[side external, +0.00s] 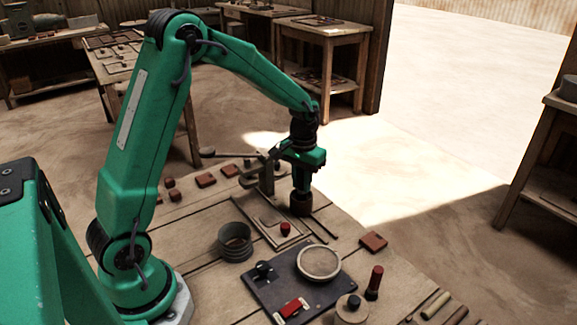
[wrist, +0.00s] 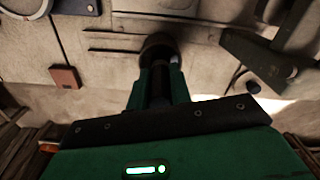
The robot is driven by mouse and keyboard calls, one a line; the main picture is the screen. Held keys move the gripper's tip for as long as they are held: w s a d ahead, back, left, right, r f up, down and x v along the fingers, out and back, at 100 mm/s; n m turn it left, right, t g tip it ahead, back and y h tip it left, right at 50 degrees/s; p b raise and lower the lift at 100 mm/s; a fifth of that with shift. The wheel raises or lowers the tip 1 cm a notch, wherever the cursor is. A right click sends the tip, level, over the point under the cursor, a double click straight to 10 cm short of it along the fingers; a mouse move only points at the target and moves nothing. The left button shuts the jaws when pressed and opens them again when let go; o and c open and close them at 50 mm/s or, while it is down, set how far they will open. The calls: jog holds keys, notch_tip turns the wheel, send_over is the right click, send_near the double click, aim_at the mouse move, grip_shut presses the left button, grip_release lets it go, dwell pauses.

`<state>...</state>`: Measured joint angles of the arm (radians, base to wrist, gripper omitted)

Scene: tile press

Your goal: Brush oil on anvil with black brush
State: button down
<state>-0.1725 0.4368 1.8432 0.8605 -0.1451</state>
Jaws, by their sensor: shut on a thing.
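My gripper (side external: 301,180) points straight down over the far part of the workbench. In the wrist view its green fingers are shut on a dark upright handle (wrist: 159,88), which looks like the black brush. The brush's lower end meets a small dark brown round pot (side external: 301,205), also in the wrist view (wrist: 158,45). I cannot tell whether the tip is inside it. Left of my gripper stands a grey-brown press-like frame (side external: 266,178), dark at upper right in the wrist view (wrist: 262,58). I cannot tell which part is the anvil.
A flat board (side external: 268,216) with a red knob (side external: 285,229) lies in front. Nearer are a grey ringed pot (side external: 235,242), a dark plate (side external: 330,284), a round dish (side external: 319,262) and a red-handled tool (side external: 375,282). A red-brown tile (side external: 373,241) lies right.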

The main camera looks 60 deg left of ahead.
jog(key=shift+r, duration=3.5)
jog(key=s+d+r+m, duration=0.4)
jog(key=d, duration=0.4)
jog(key=s+a+f, duration=0.2)
jog(key=a+f, duration=0.4)
jog(key=a, duration=0.3)
jog(key=shift+a+f, duration=0.15)
jog(key=shift+a, duration=0.2)
jog(key=shift+f, duration=0.1)
